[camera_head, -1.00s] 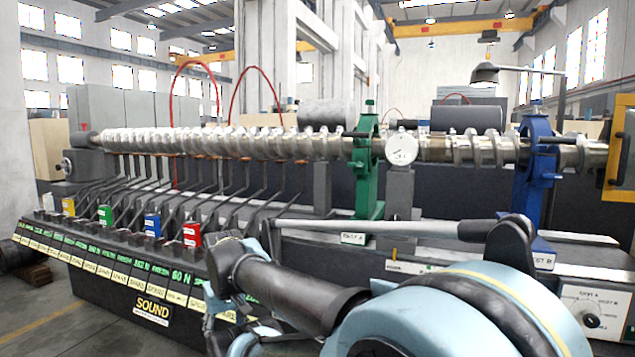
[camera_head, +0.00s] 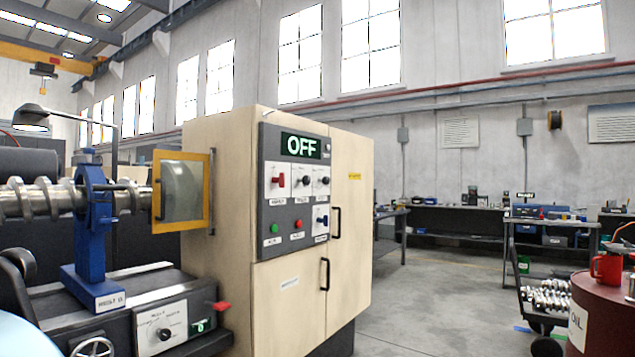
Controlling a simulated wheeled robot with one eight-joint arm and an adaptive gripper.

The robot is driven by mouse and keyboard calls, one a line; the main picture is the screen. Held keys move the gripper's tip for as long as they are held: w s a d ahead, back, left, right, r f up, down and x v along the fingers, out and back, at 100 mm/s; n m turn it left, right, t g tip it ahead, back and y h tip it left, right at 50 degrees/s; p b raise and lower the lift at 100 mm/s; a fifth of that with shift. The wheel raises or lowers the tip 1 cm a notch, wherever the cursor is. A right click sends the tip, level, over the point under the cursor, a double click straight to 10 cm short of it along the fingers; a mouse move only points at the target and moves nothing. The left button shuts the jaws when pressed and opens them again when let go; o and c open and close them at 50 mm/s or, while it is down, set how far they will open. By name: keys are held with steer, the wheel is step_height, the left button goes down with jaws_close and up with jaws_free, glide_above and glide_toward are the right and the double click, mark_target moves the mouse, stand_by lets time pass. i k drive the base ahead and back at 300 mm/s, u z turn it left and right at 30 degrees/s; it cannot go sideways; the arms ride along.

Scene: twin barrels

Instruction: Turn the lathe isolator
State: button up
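A beige lathe cabinet (camera_head: 350,190) stands in the middle of the head view. Its grey control panel (camera_head: 264,165) carries a lit display (camera_head: 303,147) reading OFF. Green (camera_head: 270,228) and red (camera_head: 299,224) round buttons sit lower. The small labels are too blurred to tell which control is the isolator. My gripper is not in view; only a pale blue part of my arm shows at the lower left.
A blue rest (camera_head: 93,230) holds a long screw (camera_head: 40,200) left of the cabinet. A brown oil barrel (camera_head: 610,310) stands at right. Open floor (camera_head: 430,290) lies between.

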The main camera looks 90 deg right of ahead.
mark_target(280, 180)
steer(key=z, duration=3.45)
steer(key=k, duration=1.3)
steer(key=z, duration=0.45)
steer(key=i, duration=1.9)
steer(key=u, duration=0.15)
